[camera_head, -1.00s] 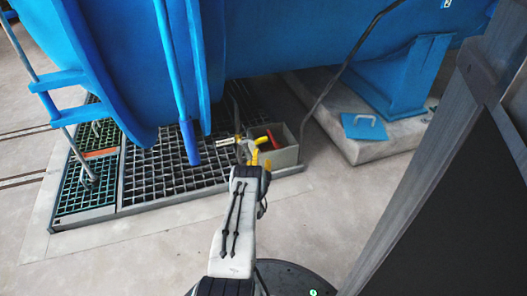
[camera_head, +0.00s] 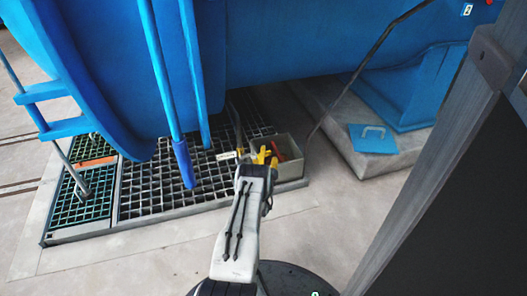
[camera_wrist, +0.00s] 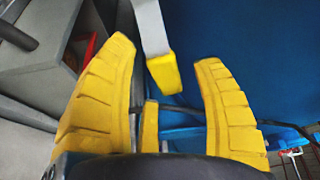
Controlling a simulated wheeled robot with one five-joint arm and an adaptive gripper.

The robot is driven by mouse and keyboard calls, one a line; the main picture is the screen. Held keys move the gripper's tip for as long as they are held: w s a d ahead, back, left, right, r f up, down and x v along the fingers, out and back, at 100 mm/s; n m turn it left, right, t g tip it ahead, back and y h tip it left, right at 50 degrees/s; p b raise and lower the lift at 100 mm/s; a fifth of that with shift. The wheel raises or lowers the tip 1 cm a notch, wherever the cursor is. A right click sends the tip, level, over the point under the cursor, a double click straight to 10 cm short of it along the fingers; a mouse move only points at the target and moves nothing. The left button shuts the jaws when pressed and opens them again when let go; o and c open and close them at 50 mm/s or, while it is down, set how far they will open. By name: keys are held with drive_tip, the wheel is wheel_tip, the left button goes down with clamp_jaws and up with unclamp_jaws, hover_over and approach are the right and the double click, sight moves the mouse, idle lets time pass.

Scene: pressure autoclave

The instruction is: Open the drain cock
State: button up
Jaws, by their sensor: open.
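A flat grey lever with a yellow end (camera_wrist: 163,73), which looks like the drain cock's handle, hangs from the top of the wrist view. Its yellow end is between the two yellow fingers of my gripper (camera_wrist: 170,100), with a gap visible on both sides. My gripper is open and holds nothing. In the head view my gripper (camera_head: 266,156) is at the grey open box beside the floor grating, below the blue vessel. The cock's body is hidden or too small to make out there.
The grey box (camera_head: 291,166) has something red inside. The grating (camera_head: 150,190) lies left of it, with a blue rod (camera_head: 183,165) hanging above. A blue plate with a handle (camera_head: 372,146) lies on the concrete plinth at right. A dark post (camera_head: 440,190) stands close on the right.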

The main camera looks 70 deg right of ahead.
drive_tip(key=shift+w+d, duration=0.1)
drive_tip(key=shift+d, duration=0.35)
clamp_jaws()
drive_tip(key=shift+a+r, duration=0.1)
idle(0.3)
drive_tip(key=shift+r, duration=0.1)
